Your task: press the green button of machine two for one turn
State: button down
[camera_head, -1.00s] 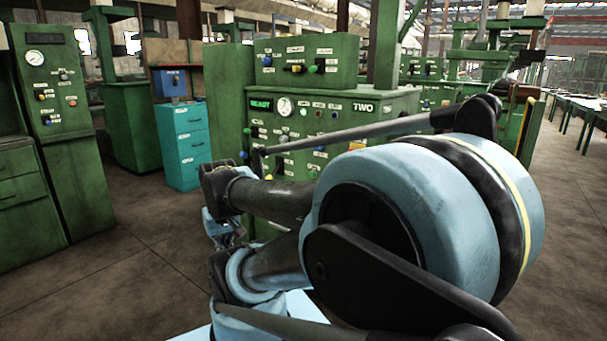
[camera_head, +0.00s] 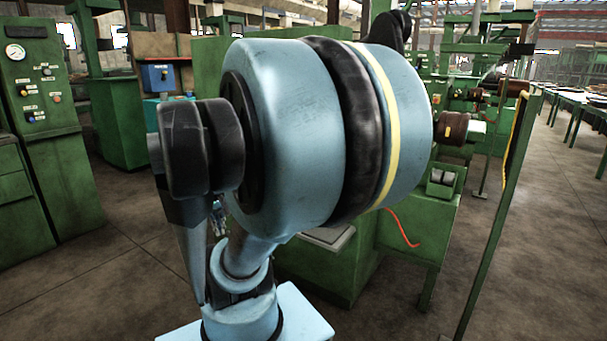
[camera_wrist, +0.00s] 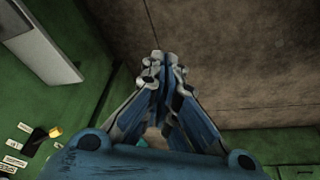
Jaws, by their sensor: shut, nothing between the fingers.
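My gripper (camera_wrist: 160,65) is in the wrist view, its blue-and-grey fingers closed together and empty, over brown floor. In the head view, my arm covers it almost entirely. A green machine face (camera_wrist: 80,100) fills the left of the wrist view, with a yellow knob (camera_wrist: 56,132), a black switch (camera_wrist: 36,140) and white labels at the lower left. The fingertips appear apart from these controls. In the head view, my large arm joint hides the control panel of machine two, including its "TWO" label. I cannot make out the green button in either current view.
Another green machine (camera_head: 45,125) with a gauge stands at the left. A green bench (camera_head: 415,215) with an orange hose (camera_head: 403,230) is right of my arm. A green post (camera_head: 500,205) stands farther right. Open floor (camera_head: 110,255) lies at the front left.

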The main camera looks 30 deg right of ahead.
jog(key=w+d+r+m+t+h, duration=0.2)
jog(key=w+d+m+h, duration=0.1)
jog(key=w+d, duration=1.25)
jog(key=w+d+f+m+h, duration=0.1)
jog(key=w+d+f, duration=0.1)
jog(key=d, duration=0.8)
jog(key=w+d+f+m+h, duration=0.1)
jog(key=w+d+f+h, duration=0.1)
jog(key=d, duration=0.9)
jog(key=shift+w+f+t, duration=0.25)
jog(key=shift+w+t, duration=0.05)
jog(key=shift+w, duration=0.45)
jog(key=shift+d, duration=0.1)
jog(key=w+d, duration=0.3)
jog(key=d, duration=0.5)
jog(key=shift+w, duration=0.2)
jog(key=shift+d, duration=0.1)
jog(key=shift+d+r, duration=0.1)
jog(key=shift+d, duration=0.2)
